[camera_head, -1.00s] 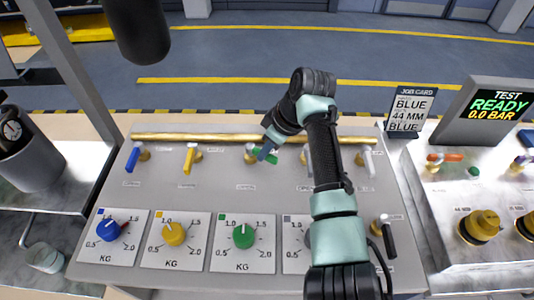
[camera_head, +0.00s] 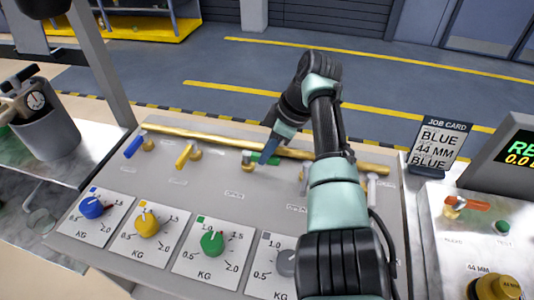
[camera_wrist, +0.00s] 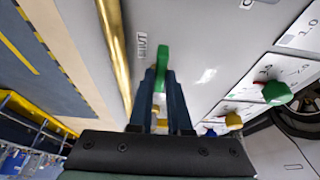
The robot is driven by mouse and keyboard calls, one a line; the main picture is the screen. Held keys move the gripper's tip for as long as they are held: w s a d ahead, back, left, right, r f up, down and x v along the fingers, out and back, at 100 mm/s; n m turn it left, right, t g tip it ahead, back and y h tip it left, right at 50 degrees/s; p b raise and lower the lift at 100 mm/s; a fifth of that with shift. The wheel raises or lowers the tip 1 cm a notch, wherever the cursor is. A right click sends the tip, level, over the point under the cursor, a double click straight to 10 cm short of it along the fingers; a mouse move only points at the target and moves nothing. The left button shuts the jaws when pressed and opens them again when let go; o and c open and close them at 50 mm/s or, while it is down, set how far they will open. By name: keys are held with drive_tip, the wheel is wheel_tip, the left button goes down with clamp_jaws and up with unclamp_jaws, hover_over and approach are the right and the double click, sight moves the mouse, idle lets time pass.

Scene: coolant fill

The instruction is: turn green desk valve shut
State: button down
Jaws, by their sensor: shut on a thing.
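The green desk valve has a green lever handle (camera_head: 265,159) on a brass body, set on the grey sloped desk (camera_head: 225,180). Its handle lies roughly along the brass pipe (camera_head: 190,134) behind it, pointing right in the head view. The brass body is partly hidden by the fingers.
A green dial (camera_head: 212,244) and other KG dials line the desk front. My arm covers part of the right side. A job card (camera_head: 438,145) stands behind right.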

drive_tip(key=shift+r, duration=0.1)
drive_tip(key=c, duration=0.9)
unclamp_jaws()
drive_tip(key=shift+o, duration=0.2)
drive_tip(key=v, duration=1.3)
drive_tip(key=shift+b, duration=0.3)
drive_tip(key=shift+w+a, duration=0.1)
drive_tip(key=shift+a, duration=0.1)
